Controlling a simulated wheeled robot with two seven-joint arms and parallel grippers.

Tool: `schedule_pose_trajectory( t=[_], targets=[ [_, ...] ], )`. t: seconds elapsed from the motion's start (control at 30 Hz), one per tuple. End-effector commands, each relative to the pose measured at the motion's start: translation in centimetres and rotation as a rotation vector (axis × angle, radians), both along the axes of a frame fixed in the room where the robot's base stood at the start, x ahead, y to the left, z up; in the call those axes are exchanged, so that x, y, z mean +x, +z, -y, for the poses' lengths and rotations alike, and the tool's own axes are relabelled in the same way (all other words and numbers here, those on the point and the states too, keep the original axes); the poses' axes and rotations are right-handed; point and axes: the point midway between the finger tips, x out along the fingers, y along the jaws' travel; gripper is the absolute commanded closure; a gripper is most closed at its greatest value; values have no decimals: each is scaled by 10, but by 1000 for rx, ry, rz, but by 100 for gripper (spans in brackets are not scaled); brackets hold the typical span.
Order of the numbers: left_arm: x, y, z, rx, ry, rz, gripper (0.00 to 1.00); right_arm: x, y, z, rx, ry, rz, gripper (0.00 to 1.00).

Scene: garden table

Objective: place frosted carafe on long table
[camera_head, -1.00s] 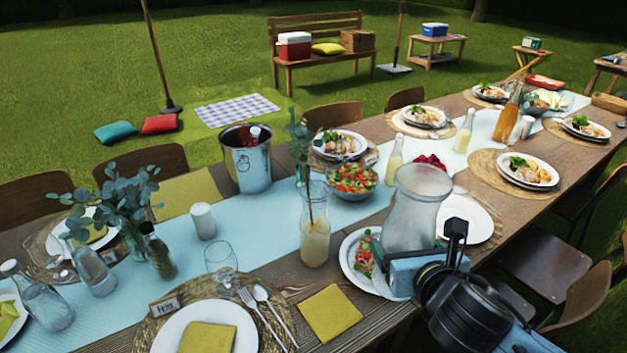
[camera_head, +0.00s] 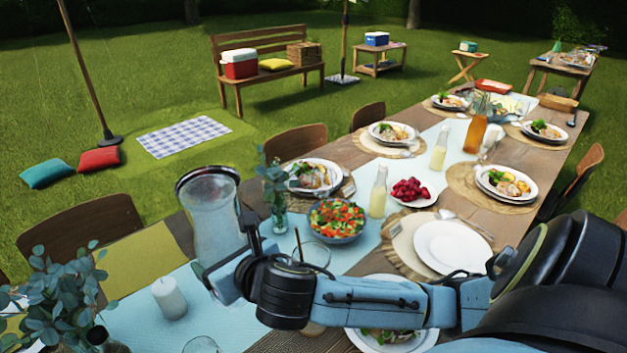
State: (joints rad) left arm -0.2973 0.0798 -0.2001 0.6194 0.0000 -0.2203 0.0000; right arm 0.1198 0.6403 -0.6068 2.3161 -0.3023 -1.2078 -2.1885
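The frosted carafe (camera_head: 214,222) is a translucent grey, wide-mouthed vessel, upright at centre left in the head view. My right gripper (camera_head: 230,268) reaches across from the right and is shut on its lower part. The carafe is over or on the pale blue runner of the long table (camera_head: 275,342); whether its base touches is hidden by the gripper. The metal ice bucket is largely hidden behind the carafe; a dark rim shows at the top. My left gripper is not in view.
A white candle (camera_head: 169,298) and a eucalyptus vase (camera_head: 60,300) stand left of the carafe. A salad bowl (camera_head: 337,237), a small sprig vase (camera_head: 277,215) and a drink glass (camera_head: 311,256) stand to its right. My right forearm passes above plates. The olive cloth (camera_head: 150,262) looks clear.

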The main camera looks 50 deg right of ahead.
Motion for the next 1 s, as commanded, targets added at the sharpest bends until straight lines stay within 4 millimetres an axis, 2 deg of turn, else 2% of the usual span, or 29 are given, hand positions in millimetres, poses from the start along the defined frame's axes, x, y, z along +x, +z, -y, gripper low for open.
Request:
schedule_pose_trajectory(
  t=[0.17, 0.33, 0.53, 0.87, 1.0],
  targets=[
    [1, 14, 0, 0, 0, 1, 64, 32, -16, 10, 7, -93, -2, 73],
    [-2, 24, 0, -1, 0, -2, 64, 50, -46, 16, 5, -162, -3, 73],
    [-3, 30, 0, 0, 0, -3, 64, 55, -76, 19, 1, -204, 0, 73],
    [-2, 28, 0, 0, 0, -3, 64, 56, -93, 20, 0, -214, 4, 73],
    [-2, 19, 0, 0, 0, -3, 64, 55, -119, 19, 0, -214, 0, 73]
  ],
)
